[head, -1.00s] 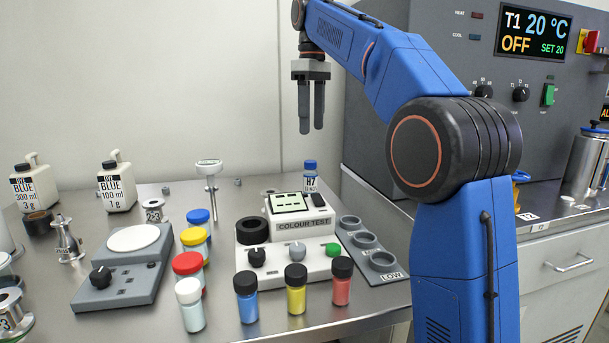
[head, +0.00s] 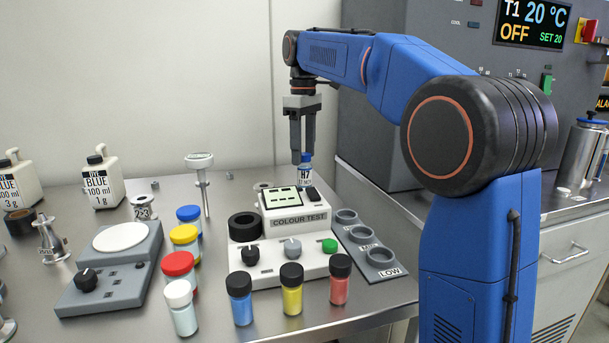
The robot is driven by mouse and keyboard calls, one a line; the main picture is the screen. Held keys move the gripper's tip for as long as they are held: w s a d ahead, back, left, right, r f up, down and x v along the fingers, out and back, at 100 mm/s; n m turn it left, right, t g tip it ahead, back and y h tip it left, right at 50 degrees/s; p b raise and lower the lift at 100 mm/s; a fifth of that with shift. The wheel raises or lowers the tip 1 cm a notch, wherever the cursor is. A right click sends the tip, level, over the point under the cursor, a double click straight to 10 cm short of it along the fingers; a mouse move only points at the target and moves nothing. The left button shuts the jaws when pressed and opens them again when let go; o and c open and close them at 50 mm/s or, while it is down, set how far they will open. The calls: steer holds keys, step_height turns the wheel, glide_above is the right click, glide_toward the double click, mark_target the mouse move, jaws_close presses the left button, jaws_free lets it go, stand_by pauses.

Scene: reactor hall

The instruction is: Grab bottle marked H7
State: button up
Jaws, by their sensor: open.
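The bottle marked H7 (head: 306,173) is small, with a blue cap and a white label with dark print. It stands upright behind the colour test device (head: 299,222), which hides its lower part. My gripper (head: 303,157) points straight down, with its fingertips at the height of the blue cap. It is open. The fingers overlap the cap in this view, and I cannot tell whether they touch it.
Several capped vials, including a blue one (head: 240,300), stand before the device. A rack (head: 365,250) marked LOW lies right of it. A scale (head: 112,265) and white dye bottles (head: 101,182) are at left. The grey cabinet (head: 400,60) rises at right.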

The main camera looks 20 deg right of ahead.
mark_target(304, 173)
steer(key=shift+s+f, duration=0.15)
steer(key=shift+f, duration=1.55)
steer(key=shift+s+f, duration=0.15)
steer(key=shift+f, duration=1.55)
steer(key=c, duration=1.1)
